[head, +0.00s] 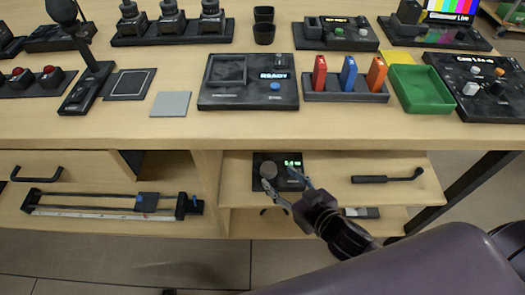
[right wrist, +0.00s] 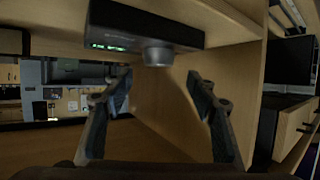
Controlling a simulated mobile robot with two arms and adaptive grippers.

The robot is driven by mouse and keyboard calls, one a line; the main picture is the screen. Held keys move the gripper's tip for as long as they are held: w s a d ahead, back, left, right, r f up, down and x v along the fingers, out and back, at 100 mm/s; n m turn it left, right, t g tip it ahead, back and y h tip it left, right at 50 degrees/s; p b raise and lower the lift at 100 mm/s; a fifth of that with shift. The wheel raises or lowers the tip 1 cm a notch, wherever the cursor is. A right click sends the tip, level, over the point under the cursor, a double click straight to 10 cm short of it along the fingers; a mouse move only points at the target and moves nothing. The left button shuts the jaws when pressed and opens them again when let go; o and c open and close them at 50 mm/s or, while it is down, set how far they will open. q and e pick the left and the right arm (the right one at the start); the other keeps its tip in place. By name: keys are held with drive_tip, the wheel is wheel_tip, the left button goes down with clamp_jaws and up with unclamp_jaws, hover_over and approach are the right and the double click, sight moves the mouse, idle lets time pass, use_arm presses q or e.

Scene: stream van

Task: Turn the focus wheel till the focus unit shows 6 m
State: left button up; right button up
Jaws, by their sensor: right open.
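The focus unit (head: 291,160) is a dark box on the open shelf below the counter. Its green display (head: 293,163) seems to start with a 5, but the rest is too small to read. The round grey focus wheel (head: 268,170) sits at the unit's left side. In the right wrist view the wheel (right wrist: 158,55) sticks out from the dark box (right wrist: 150,22). My right gripper (right wrist: 160,88) is open, with one finger on either side of the wheel's line and a gap to each. In the head view the right gripper (head: 279,179) reaches in from the lower right. My left gripper is out of view.
A dark handled tool (head: 388,178) lies on the shelf right of the unit. A slider rail (head: 100,205) lies in the left compartment. The counter above holds a READY panel (head: 225,97), coloured blocks in a rack (head: 345,97) and a green tray (head: 420,105).

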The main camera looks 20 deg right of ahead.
sight(268, 168)
drive_tip(key=shift+w+f, duration=0.15)
drive_tip(key=shift+w, duration=0.05)
drive_tip(key=shift+w+f, duration=0.15)
drive_tip(key=shift+w, duration=0.2)
drive_tip(key=b+x, duration=0.1)
drive_tip(key=x, duration=0.3)
drive_tip(key=shift+w+f, duration=0.1)
drive_tip(key=shift+w, duration=0.1)
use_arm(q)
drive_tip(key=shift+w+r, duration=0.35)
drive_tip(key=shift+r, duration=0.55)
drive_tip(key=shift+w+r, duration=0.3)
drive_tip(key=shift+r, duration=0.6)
use_arm(e)
drive_tip(key=shift+x, duration=1)
drive_tip(key=shift+a, duration=0.1)
drive_tip(key=shift+c, duration=0.3)
drive_tip(key=c, duration=1.1)
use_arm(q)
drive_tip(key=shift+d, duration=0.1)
